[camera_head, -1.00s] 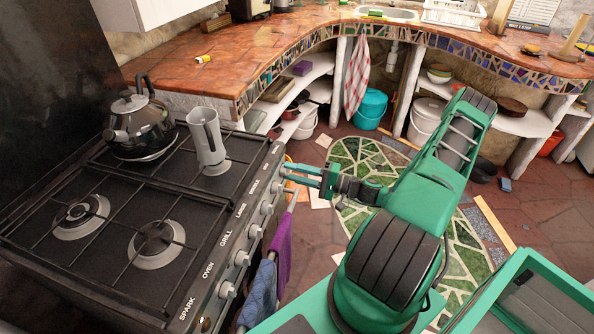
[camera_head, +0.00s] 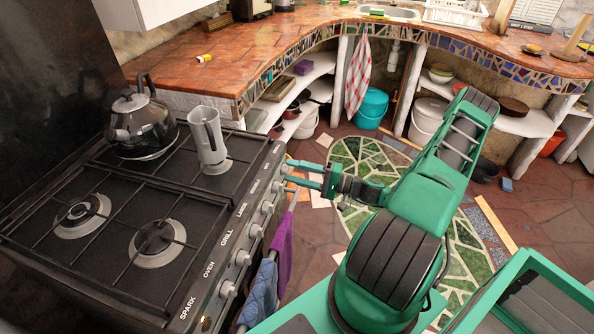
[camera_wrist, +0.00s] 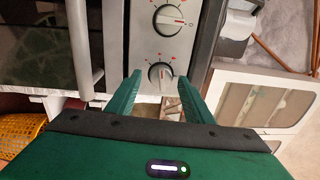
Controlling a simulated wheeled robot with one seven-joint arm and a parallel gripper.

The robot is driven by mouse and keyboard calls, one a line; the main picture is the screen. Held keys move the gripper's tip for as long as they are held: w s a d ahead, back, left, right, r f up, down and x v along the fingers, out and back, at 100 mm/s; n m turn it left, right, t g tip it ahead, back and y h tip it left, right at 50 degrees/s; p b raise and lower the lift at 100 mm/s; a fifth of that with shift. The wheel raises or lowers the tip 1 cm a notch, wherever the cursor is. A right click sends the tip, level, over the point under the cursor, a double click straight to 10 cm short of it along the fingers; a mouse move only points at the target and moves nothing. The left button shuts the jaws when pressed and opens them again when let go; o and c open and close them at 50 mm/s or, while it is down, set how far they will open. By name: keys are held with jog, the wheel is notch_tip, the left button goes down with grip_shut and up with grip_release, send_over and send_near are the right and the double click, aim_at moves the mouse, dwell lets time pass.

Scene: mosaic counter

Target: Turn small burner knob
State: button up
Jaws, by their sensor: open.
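The stove (camera_head: 190,262) has a row of silver knobs along its sloping front panel. The knob at the far end (camera_wrist: 161,76) is round, with a pale grip bar standing nearly upright in the wrist view and small red marks around it. My gripper (camera_head: 291,171) is open at the far end of the panel. In the wrist view its two green fingers (camera_wrist: 159,88) stand on either side of the end knob, with nothing held between them. Contact with the knob cannot be told. A neighbouring knob (camera_wrist: 168,18) sits above it in that view. The farthest panel label is too small to read.
Purple (camera_head: 281,252) and blue (camera_head: 260,292) cloths hang on the stove's front rail below the knobs. The floor with a green mosaic is open behind my arm.

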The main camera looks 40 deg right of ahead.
jog(key=v, duration=1)
jog(key=shift+s+d, duration=0.15)
grip_shut()
dwell(1.5)
